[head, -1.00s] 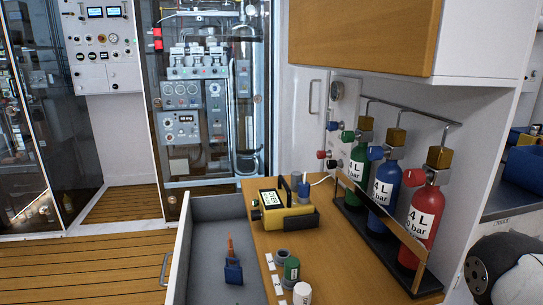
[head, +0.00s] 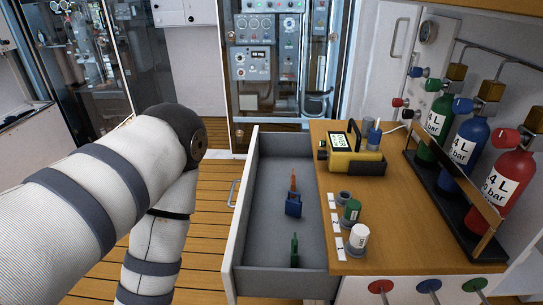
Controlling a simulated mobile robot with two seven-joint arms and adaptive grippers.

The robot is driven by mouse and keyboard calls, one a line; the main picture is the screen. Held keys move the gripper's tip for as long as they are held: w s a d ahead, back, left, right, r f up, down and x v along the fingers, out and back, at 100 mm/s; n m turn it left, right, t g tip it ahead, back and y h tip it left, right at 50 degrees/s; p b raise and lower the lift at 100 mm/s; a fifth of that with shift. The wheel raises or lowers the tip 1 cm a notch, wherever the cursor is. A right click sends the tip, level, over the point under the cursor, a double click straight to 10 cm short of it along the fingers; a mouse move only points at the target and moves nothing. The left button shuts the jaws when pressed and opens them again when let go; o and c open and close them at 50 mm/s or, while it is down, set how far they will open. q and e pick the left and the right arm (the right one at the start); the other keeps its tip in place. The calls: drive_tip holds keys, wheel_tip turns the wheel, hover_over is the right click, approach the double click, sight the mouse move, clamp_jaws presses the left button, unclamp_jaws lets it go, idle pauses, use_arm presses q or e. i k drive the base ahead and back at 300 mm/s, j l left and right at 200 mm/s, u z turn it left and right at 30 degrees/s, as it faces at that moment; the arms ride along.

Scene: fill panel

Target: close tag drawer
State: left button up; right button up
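The tag drawer (head: 257,178) is pulled out to the left from the wooden-topped cabinet. It is grey inside, with a white front that has a handle (head: 232,194) on its left side. A blue tag item with an orange tip (head: 293,205) and a green one (head: 294,250) stand inside it. My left arm comes in from the left, bends at a dark joint and runs down out of the bottom of the picture. My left gripper and my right gripper are out of view.
On the wooden top (head: 387,234) stand a yellow device (head: 354,162), small green and white caps, and a rack with green (head: 440,117), blue (head: 469,140) and red (head: 505,178) cylinders. Wooden floor (head: 205,235) lies open between my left arm and the drawer front.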

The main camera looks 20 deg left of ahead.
sight(256, 263)
drive_tip(key=j, duration=1.45)
drive_tip(key=j+z, duration=0.2)
drive_tip(key=z, duration=0.15)
drive_tip(key=j+z, duration=0.3)
